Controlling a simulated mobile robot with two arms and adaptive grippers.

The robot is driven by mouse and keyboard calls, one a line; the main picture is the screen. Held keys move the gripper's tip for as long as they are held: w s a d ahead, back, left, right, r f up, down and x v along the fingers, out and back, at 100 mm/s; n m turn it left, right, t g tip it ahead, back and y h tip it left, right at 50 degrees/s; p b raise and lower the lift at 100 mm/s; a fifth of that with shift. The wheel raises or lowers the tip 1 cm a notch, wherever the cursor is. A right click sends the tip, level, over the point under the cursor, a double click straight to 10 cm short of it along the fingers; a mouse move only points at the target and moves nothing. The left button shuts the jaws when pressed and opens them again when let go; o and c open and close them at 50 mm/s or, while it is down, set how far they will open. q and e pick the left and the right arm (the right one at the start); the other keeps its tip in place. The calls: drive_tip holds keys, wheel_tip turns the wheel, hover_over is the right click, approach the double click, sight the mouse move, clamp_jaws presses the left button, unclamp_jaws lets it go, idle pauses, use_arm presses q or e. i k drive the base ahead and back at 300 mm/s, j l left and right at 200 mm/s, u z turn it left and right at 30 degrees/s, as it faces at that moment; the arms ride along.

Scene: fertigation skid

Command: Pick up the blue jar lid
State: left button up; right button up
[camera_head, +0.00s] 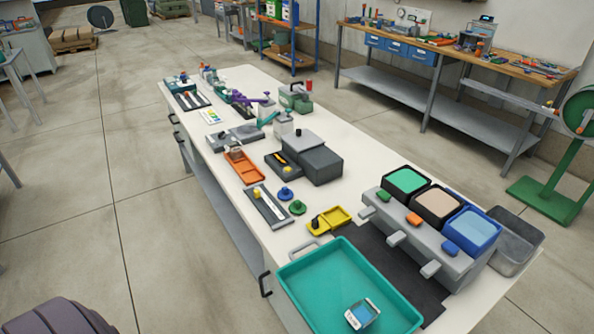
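A small round blue piece with a raised knob, which looks like the blue jar lid (285,193), sits on the white bench top (345,208) near the middle of the view. A similar green piece (298,207) sits close beside it, toward the front right. The blue piece stands just right of a grey tray (268,206) holding a yellow-ended part. Nothing covers it. Neither of my grippers is in view.
An orange tray (243,168) and a dark grey box (322,165) stand behind the lid. A yellow tray (337,214) lies to its right. A large teal tray (290,268) and a dispenser with green, beige and blue bins (427,238) fill the front.

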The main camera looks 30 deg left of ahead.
sight(285, 194)
drive_tip(key=u, duration=1.05)
